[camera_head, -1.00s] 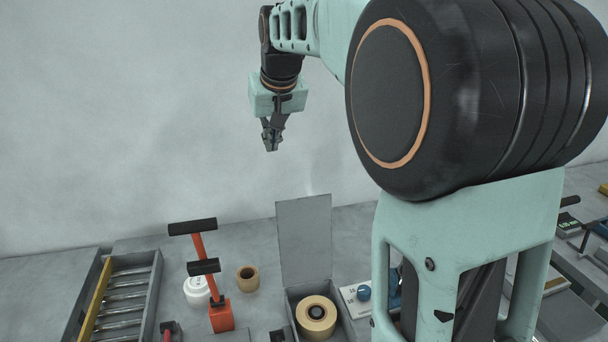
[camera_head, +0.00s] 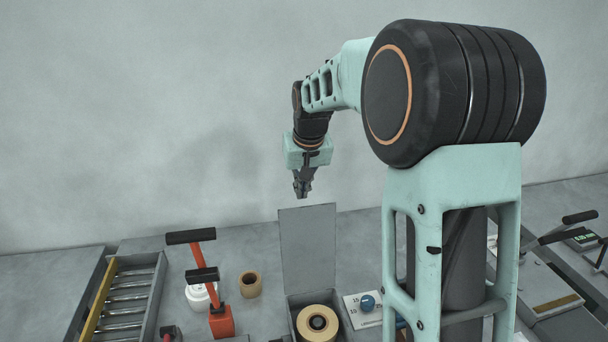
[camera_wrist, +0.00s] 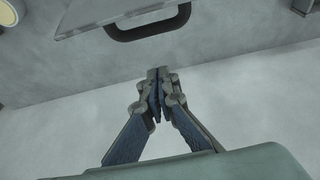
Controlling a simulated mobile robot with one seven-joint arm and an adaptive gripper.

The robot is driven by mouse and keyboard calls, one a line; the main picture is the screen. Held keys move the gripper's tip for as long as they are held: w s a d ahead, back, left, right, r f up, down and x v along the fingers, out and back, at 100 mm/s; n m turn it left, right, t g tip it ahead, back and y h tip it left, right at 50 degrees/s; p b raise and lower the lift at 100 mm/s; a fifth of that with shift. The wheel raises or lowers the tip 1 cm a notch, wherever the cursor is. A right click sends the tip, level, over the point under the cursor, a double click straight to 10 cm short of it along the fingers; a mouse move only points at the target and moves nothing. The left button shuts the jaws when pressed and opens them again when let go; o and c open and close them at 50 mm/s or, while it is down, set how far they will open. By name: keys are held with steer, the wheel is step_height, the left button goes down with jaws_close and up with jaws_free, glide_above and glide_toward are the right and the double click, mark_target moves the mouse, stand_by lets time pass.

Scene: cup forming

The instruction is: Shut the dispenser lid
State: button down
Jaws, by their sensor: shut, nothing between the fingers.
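The dispenser is a grey box (camera_head: 291,309) with a pale tape roll (camera_head: 318,323) inside. Its flat grey lid (camera_head: 309,246) stands upright, open, at the back of the box. My gripper (camera_head: 301,194) points down with its fingers shut and empty. In the head view its tips are just above the lid's top edge; they look apart from it. In the wrist view, my gripper (camera_wrist: 158,75) is shut in front of a black handle (camera_wrist: 148,26) beside a pale panel edge, probably the lid.
A red stand with black bars (camera_head: 221,322), a brown ring (camera_head: 250,284) and a roller tray (camera_head: 130,295) are to the left. The wall is behind; the air around my gripper is clear.

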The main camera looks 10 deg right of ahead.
steer(key=s, duration=0.4)
steer(key=shift+f, duration=0.1)
stand_by(0.6)
